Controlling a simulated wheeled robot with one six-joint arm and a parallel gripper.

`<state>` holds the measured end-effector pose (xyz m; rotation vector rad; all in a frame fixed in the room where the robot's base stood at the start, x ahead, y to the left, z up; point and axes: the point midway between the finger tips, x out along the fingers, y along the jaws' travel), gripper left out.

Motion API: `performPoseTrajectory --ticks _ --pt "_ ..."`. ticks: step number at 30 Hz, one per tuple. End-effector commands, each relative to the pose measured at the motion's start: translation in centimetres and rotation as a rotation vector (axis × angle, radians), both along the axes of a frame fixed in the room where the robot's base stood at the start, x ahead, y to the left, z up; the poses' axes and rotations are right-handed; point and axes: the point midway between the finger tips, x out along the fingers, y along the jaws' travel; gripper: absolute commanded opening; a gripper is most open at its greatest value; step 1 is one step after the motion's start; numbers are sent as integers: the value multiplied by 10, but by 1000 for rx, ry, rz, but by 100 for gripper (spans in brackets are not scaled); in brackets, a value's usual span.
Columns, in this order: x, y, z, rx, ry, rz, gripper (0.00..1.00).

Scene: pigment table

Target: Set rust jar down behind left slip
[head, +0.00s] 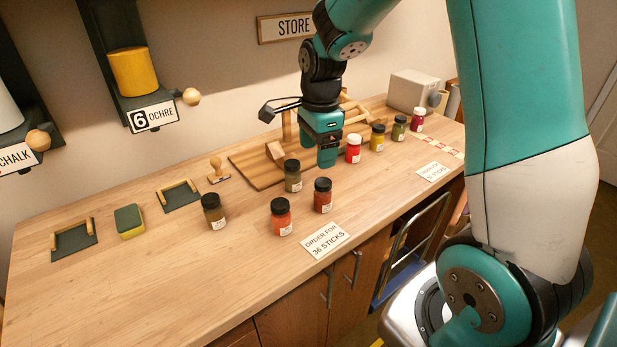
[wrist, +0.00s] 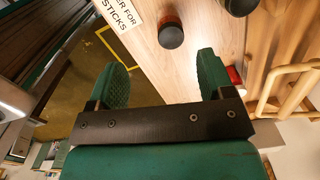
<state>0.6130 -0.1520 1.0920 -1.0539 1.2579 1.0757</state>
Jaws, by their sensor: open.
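A rust-brown jar (head: 322,197) with a black lid stands upright on the table, just behind the left slip (head: 325,241), which reads "order for 36 sticks". An orange-red jar (head: 281,219) with a black lid stands left of it; the two colours are close, so I cannot be sure which is rust. My gripper (head: 327,160) is open and empty above the table, behind these jars. In the wrist view, its fingers (wrist: 160,70) are apart with nothing between them. A black-lidded reddish jar (wrist: 171,30) stands beyond them, beside the slip (wrist: 122,14).
An olive jar (head: 293,177) stands close, left of my gripper. A brown jar (head: 214,213) is further left. Red (head: 353,150), yellow (head: 377,138), green (head: 398,128) and crimson (head: 417,121) jars stand at right. A right slip (head: 433,172) lies near the front edge.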

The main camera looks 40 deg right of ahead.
Motion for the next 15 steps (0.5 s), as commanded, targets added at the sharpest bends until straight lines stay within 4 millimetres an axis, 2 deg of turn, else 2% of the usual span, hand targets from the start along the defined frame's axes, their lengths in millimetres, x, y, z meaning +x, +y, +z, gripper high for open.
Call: performPoseTrajectory --ticks 1,5,6,9,12,15 --pt "-9 22 13 17 -23 162 75" --pt "-50 85 45 74 -105 745 75" --pt "-67 105 54 89 -137 943 75" --pt "-112 145 71 118 -226 1415 75" --pt "-155 172 81 135 -315 1812 75" --pt "-187 187 86 141 -390 2099 75"
